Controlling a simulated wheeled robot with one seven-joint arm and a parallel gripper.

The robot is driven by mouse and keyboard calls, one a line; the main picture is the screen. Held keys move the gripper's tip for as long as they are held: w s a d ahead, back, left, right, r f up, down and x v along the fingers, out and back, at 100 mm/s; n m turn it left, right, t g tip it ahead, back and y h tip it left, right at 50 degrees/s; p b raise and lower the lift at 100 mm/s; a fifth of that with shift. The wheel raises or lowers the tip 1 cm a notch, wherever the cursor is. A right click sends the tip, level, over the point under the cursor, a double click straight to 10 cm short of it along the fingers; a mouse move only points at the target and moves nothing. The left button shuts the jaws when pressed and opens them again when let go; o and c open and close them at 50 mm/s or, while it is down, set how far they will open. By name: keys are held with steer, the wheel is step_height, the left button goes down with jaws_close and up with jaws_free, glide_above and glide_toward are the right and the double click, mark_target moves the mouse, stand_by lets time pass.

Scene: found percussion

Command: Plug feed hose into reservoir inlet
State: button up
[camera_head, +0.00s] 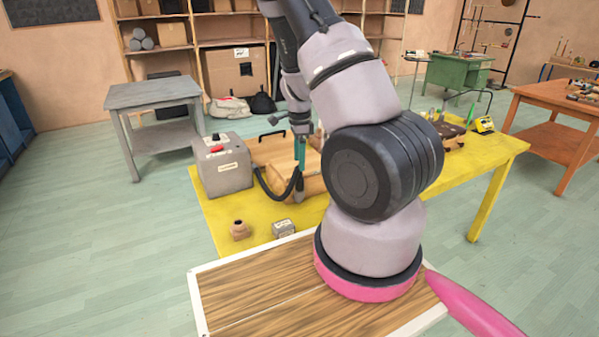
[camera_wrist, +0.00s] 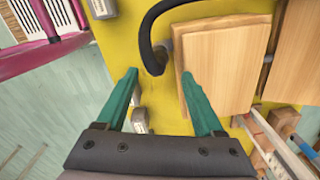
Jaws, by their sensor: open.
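A black feed hose (camera_head: 273,192) loops from the grey box (camera_head: 222,167) with a red switch to just beside my gripper (camera_head: 301,174). In the wrist view, the hose (camera_wrist: 148,28) arcs down and its dark end lies beyond and between the teal fingertips of my gripper (camera_wrist: 160,74). The fingers are spread apart, with a clear gap on both sides of the hose, and hold nothing. I cannot make out the reservoir inlet for certain. A small grey fitting beneath the gripper is partly hidden.
A small brown pot (camera_head: 240,230) and a small labelled grey block (camera_head: 283,228) stand near the front. My arm hides the table's middle.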

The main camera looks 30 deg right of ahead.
steer(key=shift+r, duration=1.55)
step_height(320, 180, up, 13)
steer(key=n+t+y, duration=0.2)
steer(key=n, duration=0.2)
glide_above(299, 177)
steer(key=s+a, duration=0.1)
steer(key=a, duration=0.5)
steer(key=s+a+r+n+t+y, duration=0.1)
steer(key=s+a+r+n, duration=0.25)
steer(key=r, duration=0.55)
steer(key=s+a+r+n+t, duration=0.1)
steer(key=s+r+n+t, duration=0.1)
steer(key=s+r+n, duration=0.2)
steer(key=s+a+r+n+t+h, duration=0.1)
steer(key=s+r+n, duration=0.4)
steer(key=s, duration=0.6)
step_height(299, 177, up, 3)
steer(key=shift+a+f+t, duration=0.15)
steer(key=shift+a+t, duration=0.45)
steer(key=shift+a, duration=0.15)
